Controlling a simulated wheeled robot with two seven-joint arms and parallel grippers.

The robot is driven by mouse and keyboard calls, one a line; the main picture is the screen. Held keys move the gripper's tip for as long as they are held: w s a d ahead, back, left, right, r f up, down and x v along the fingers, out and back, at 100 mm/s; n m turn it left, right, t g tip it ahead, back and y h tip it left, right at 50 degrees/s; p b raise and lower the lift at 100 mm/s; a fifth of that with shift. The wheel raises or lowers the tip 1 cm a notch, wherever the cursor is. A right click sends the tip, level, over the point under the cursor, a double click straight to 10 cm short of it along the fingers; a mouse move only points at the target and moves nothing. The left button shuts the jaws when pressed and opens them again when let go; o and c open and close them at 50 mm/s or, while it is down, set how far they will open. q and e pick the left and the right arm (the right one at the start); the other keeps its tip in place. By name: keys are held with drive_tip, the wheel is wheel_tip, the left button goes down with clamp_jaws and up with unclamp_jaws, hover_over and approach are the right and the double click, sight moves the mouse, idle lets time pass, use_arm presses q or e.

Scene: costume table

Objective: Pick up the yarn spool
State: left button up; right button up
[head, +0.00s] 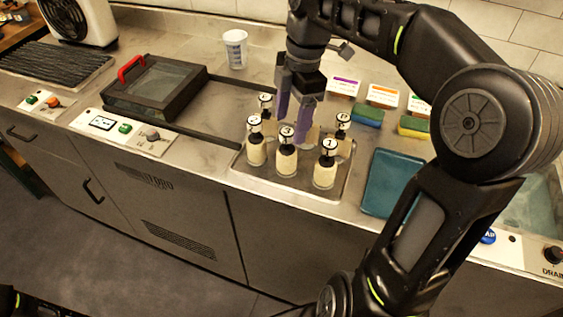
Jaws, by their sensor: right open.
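Several cream cylinders with dark tops and white numbered tags stand upright on a shallow metal tray (240,166); they look like the yarn spools, though I cannot be sure. One yarn spool (286,161) stands at the front middle, one (325,173) at the front right and one (256,152) at the left. Others stand behind, partly hidden. My right gripper (294,110) points down over the back of the group, open, with its purplish fingers apart. I cannot tell whether the fingers touch anything. My left gripper is not in view.
A blue tray (388,183) lies right of the metal tray. Sponges (367,117) and small labelled boxes (383,96) stand behind it. A dark-framed glass-lidded box (155,86) with a red handle and a white cup (236,49) are at the left. My right arm covers the right side.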

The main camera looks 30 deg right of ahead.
sight(285, 149)
drive_tip(key=shift+s, duration=0.1)
drive_tip(key=shift+a+f+b, duration=0.2)
drive_tip(key=shift+f+b, duration=0.7)
drive_tip(key=shift+f, duration=0.4)
drive_tip(key=shift+f, duration=0.3)
drive_tip(key=f, duration=0.3)
drive_tip(key=f+p, duration=0.1)
drive_tip(key=shift+w+a+f, duration=0.2)
drive_tip(key=shift+a+f, duration=0.05)
drive_tip(key=shift+a, duration=0.15)
drive_tip(key=shift+c, duration=0.5)
